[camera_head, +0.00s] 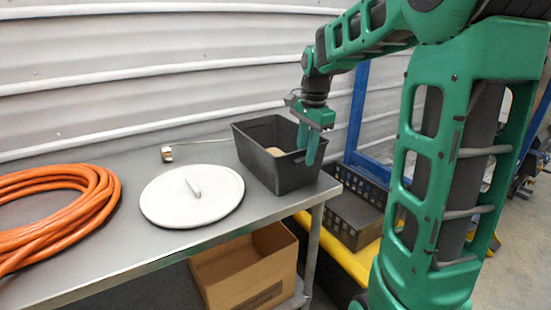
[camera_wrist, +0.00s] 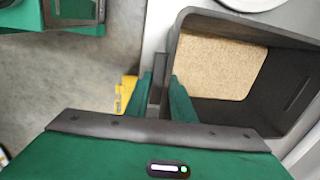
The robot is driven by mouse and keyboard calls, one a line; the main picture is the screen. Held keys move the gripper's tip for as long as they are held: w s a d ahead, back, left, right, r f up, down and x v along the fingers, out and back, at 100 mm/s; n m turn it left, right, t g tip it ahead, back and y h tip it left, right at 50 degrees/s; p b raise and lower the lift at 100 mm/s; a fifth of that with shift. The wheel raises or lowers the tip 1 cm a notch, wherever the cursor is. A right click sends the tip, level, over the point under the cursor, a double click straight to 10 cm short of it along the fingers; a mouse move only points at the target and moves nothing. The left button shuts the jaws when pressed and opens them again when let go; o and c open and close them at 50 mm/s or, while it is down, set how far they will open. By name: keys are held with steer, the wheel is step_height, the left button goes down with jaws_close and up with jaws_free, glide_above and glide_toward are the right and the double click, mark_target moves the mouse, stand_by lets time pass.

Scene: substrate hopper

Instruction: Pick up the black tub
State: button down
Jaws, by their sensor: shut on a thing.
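The black tub (camera_head: 255,166) stands upright at the right end of the grey table, near its edge. In the wrist view the tub (camera_wrist: 283,115) is open-topped, with a tan, grainy substrate (camera_wrist: 222,66) on its floor. My gripper (camera_head: 311,148) is at the tub's right wall, pointing down. In the wrist view my gripper (camera_wrist: 160,90) has one finger outside the tub and one inside, shut on the wall between them. I cannot tell whether the tub's base is off the table.
A round white lid (camera_head: 165,208) lies left of the tub, with an orange hose coil (camera_head: 100,205) farther left. A small metal-ended tool (camera_head: 167,154) lies behind the lid. A cardboard box (camera_head: 245,272) sits below the table. Black crates (camera_head: 355,220) stand to the right.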

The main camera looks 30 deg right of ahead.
steer(key=shift+r, duration=0.1)
steer(key=shift+r, duration=1.8)
steer(key=shift+a+r, duration=0.2)
steer(key=shift+r, duration=0.1)
steer(key=a+r, duration=0.6)
steer(key=a, duration=0.5)
steer(key=shift+s+a+r, duration=0.15)
steer(key=shift+s+r, duration=0.2)
steer(key=shift+s, duration=0.05)
